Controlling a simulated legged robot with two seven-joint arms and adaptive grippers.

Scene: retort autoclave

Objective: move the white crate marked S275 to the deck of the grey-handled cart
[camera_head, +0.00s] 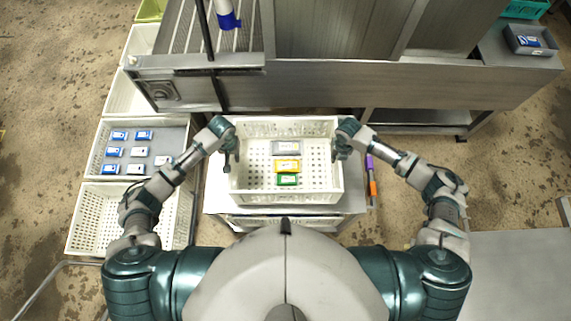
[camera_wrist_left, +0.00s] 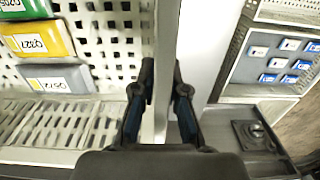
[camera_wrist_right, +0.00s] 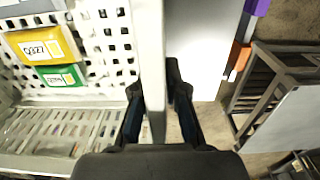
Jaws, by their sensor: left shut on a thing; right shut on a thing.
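A white perforated crate (camera_head: 285,197) is in front of me, holding a grey, a yellow and a green pack. I cannot read an S275 mark on it. My left gripper (camera_head: 232,158) is shut on its left side wall, and the wall also shows between the fingers in the left wrist view (camera_wrist_left: 163,60). My right gripper (camera_head: 341,150) is shut on its right side wall (camera_wrist_right: 152,60). The crate looks level over a white surface (camera_head: 215,190); I cannot tell whether it touches it. No cart is clearly recognisable by a grey handle.
A steel machine bench (camera_head: 400,85) stands just beyond the crate. At left are a grey tray (camera_head: 178,135) with several blue-and-white packs and an empty white crate (camera_head: 95,215). A bare grey surface (camera_head: 520,270) lies at lower right. Purple and orange items (camera_head: 370,175) sit right of the crate.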

